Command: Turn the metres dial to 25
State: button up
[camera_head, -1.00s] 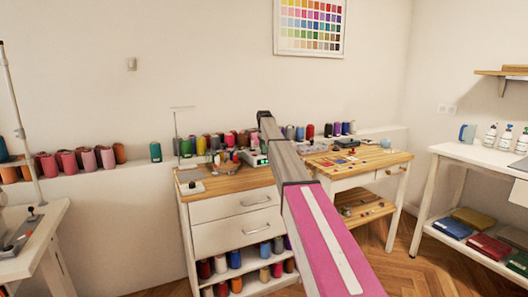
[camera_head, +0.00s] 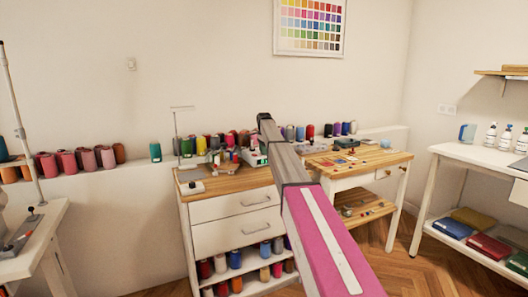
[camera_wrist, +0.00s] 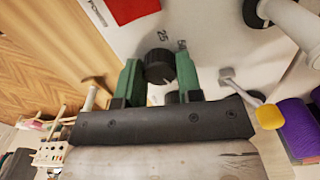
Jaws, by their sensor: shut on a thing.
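The metres dial is a black round knob (camera_wrist: 160,66) on a pale panel (camera_wrist: 215,45) in the wrist view. The printed number 25 (camera_wrist: 162,35) is just above the knob, with another small marking (camera_wrist: 182,45) to its right. My gripper (camera_wrist: 159,76) has two green fingers, one on each side of the knob, and is shut on it. The knob's pointer cannot be made out clearly. In the head view, a white device (camera_head: 254,158) stands on the wooden-topped cabinet (camera_head: 232,182); my arm partly covers this area and the dial cannot be made out.
In the wrist view, a red piece (camera_wrist: 132,9) lies above the fingers, a yellow-tipped lever (camera_wrist: 268,117) is to the right, and a purple spool (camera_wrist: 300,125) is at the right edge. Thread cones (camera_head: 187,147) line the ledge behind the cabinet. A second wooden table (camera_head: 375,162) stands to the right.

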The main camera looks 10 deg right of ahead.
jog(key=n, duration=0.6)
jog(key=shift+n, duration=0.3)
jog(key=n, duration=0.6)
jog(key=shift+n, duration=0.3)
jog(key=n, duration=1.2)
jog(key=shift+n, duration=0.4)
jog(key=o, duration=0.9)
